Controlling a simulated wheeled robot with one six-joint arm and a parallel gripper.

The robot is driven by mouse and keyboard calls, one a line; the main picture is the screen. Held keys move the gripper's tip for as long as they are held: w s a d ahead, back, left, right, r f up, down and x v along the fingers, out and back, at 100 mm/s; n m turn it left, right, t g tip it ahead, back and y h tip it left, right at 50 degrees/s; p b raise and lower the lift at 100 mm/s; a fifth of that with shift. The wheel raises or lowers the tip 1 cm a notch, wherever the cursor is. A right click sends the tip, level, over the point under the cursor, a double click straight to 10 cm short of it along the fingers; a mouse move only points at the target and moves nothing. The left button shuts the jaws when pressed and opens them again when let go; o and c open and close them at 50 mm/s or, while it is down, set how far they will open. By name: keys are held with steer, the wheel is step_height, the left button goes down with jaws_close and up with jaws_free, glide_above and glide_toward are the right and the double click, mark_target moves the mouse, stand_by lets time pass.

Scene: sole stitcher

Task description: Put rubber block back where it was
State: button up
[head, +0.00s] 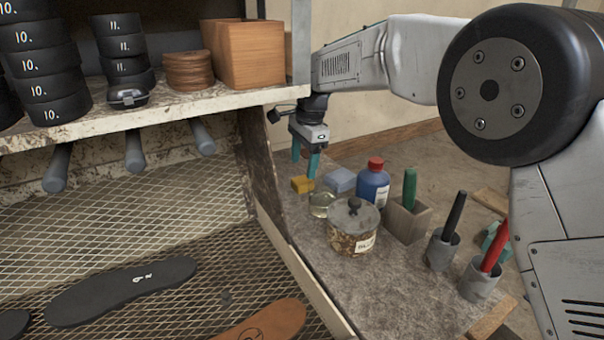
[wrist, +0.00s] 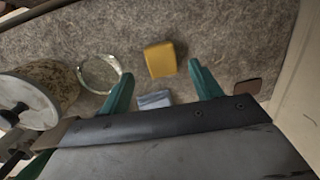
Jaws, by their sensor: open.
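A yellow block (head: 302,184) lies on the grey side surface, just below my gripper (head: 305,166) in the head view. A blue-grey block (head: 340,180) lies to its right; I cannot tell which of the two is the rubber block. In the wrist view, the yellow block (wrist: 160,59) shows between and a little beyond the fingertips of my gripper (wrist: 161,72). The blue-grey block (wrist: 154,99) is partly hidden by the gripper body there. My gripper is open and empty, pointing down above the surface.
Holders with a green-handled tool (head: 409,188), a black handle (head: 455,215) and a red handle (head: 494,248) are farther right. A shelf (head: 180,112) is left.

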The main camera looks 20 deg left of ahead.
steer(key=shift+d+r, duration=0.1)
steer(key=shift+r, duration=1.05)
steer(key=shift+d+r, duration=0.15)
steer(key=shift+d, duration=0.1)
steer(key=shift+n+t, duration=0.3)
steer(key=shift+n, duration=0.5)
steer(key=d+r, duration=0.2)
steer(key=d, duration=0.3)
steer(key=s+d+r, duration=0.1)
steer(key=d+r, duration=0.2)
steer(key=d, duration=0.2)
steer(key=d+r, duration=0.3)
steer(key=d, duration=0.2)
steer(key=shift+s, duration=0.35)
steer(key=s+d+r+n, duration=0.2)
steer(key=s+d, duration=0.7)
steer(key=d, duration=0.4)
steer(key=s+d+r+n, duration=0.1)
steer(key=s+d+n, duration=0.1)
steer(key=s+d, duration=1)
steer(key=s+d+f+n, duration=0.1)
steer(key=s+d+f, duration=0.3)
steer(key=s, duration=0.2)
steer(key=s+d+f+n+t+h, duration=0.1)
steer(key=s+d+f, duration=0.2)
steer(key=s+d, duration=0.2)
steer(key=shift+s+d+f, duration=0.2)
steer(key=shift+s+f, duration=0.15)
steer(key=shift+s, duration=0.6)
